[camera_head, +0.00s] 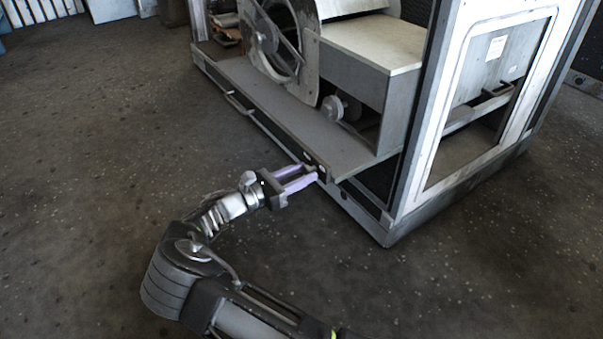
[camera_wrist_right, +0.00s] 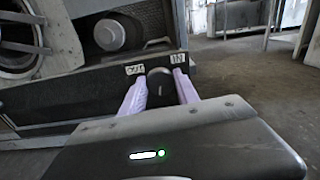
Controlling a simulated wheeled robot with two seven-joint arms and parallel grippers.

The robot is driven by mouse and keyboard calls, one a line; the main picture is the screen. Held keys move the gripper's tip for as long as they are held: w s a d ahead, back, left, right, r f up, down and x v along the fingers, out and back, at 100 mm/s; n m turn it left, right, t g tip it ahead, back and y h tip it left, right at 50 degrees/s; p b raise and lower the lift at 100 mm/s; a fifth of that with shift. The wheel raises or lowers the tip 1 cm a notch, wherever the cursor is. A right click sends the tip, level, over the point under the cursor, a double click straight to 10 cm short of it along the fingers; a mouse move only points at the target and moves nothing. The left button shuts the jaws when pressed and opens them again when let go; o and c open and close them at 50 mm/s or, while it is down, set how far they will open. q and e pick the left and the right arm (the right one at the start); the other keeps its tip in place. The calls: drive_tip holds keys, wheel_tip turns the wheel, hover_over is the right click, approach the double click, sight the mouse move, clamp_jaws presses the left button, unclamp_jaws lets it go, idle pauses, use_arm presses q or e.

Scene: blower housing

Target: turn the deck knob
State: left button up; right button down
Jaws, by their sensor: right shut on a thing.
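The deck knob (camera_wrist_right: 160,84) is a dark, rounded knob at the edge of the blower housing's deck, seen in the right wrist view between labels that seem to read "OUT" and "IN". My right gripper (camera_wrist_right: 160,90) has its two pale purple fingers on either side of the knob, shut on it. In the head view, my right gripper (camera_head: 318,173) reaches the front edge of the grey deck (camera_head: 290,120); the knob is mostly hidden there by the fingers. My left gripper is not in view.
The blower housing (camera_head: 372,55) stands on the deck inside a white metal frame (camera_head: 437,110). A round motor part (camera_head: 333,108) sits beside it. A handle rail (camera_head: 240,103) runs along the deck's front left. The dark floor (camera_head: 90,150) around my arm is clear.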

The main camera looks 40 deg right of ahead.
drive_tip(key=m+p, duration=0.1)
drive_tip(key=m, duration=0.3)
drive_tip(key=shift+p, duration=0.4)
drive_tip(key=m, duration=0.3)
drive_tip(key=shift+s, duration=0.1)
drive_tip(key=m, duration=0.2)
drive_tip(key=shift+f+m, duration=0.1)
drive_tip(key=shift+m, duration=0.2)
drive_tip(key=m, duration=0.5)
drive_tip(key=shift+m, duration=0.3)
drive_tip(key=m+b, duration=0.1)
drive_tip(key=m, duration=0.4)
drive_tip(key=shift+f+m+b, duration=0.1)
drive_tip(key=shift+m+b, duration=0.2)
drive_tip(key=shift+m, duration=0.1)
drive_tip(key=c, duration=0.9)
unclamp_jaws()
